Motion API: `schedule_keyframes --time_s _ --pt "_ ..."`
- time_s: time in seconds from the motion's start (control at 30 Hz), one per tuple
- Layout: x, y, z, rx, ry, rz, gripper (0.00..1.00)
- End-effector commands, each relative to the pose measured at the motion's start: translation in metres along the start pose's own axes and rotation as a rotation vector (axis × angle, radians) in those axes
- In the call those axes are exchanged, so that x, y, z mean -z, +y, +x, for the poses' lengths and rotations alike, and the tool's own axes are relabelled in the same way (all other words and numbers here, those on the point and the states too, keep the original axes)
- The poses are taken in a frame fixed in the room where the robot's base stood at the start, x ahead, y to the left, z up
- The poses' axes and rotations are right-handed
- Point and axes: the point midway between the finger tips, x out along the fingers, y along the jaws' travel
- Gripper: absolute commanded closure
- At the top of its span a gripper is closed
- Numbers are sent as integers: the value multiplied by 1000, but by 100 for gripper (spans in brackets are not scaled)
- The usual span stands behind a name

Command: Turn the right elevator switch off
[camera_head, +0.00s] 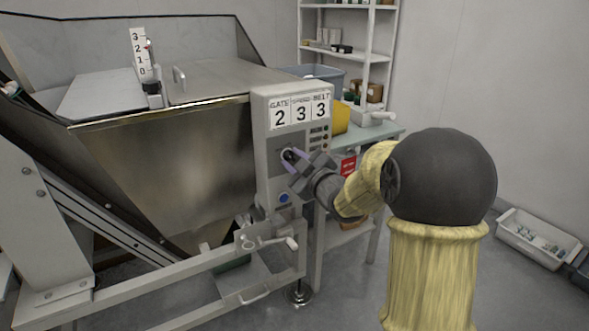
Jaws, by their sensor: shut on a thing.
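A grey control box (263,130) stands at the front right corner of the steel hopper. Its top label reads GATE 2, SPEED 3, BELT 3. A round switch (286,153) sits on the front face of the box, mostly hidden by the fingers. My gripper (289,160) reaches in from the right and is shut on this switch. I cannot tell which way the switch is turned, nor read any label naming it. A blue button (283,197) is lower on the same face. A column of small indicators (326,138) lies to the right of the switch.
The steel hopper (170,150) fills the left, with a 0-to-3 scale (141,55) on top. A crank handle (290,243) juts out below the box. A green-topped table (375,133) and shelves (345,53) stand behind. A white bin (538,240) lies on the floor at right.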

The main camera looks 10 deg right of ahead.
Motion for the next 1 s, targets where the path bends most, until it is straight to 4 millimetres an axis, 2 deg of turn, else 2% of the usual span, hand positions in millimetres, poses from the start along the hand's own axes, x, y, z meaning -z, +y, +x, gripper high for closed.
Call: schedule_keyframes --time_s 0.2,0.67,0.7,0.8,1.0 --pt "-1 -1 0 3 0 -81 96" --pt "0 -1 0 3 0 -101 96" --pt "0 -1 0 3 0 -101 69" --pt "0 0 0 3 0 -100 52" --pt "0 0 0 2 0 -99 52"
